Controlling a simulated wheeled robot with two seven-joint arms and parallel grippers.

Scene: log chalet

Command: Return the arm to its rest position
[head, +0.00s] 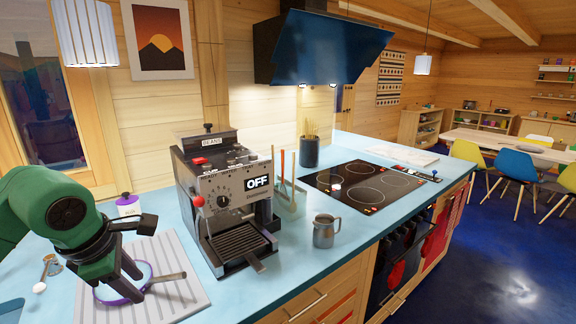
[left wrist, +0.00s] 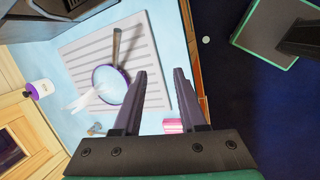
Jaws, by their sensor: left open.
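My left arm comes in from the left of the head view. Its gripper (head: 140,250) is open and hangs above the counter, near a round purple-rimmed pan-like item with a handle (head: 172,277). That item lies on a pale grooved board (head: 190,296), partly hidden by the gripper. In the left wrist view the gripper's two fingers (left wrist: 161,75) stand apart with nothing between them. The purple-rimmed item (left wrist: 110,84) shows to the left of the fingers, on the grooved board (left wrist: 80,48). My right gripper is not in view.
A coffee machine (head: 222,192) marked OFF stands right of the board. A metal mug (head: 324,234), a hob (head: 365,186) and a utensil pot (head: 310,152) are farther right. A white jar with a purple lid (head: 128,205) stands behind the gripper. A dark hood (head: 318,50) overhangs the hob.

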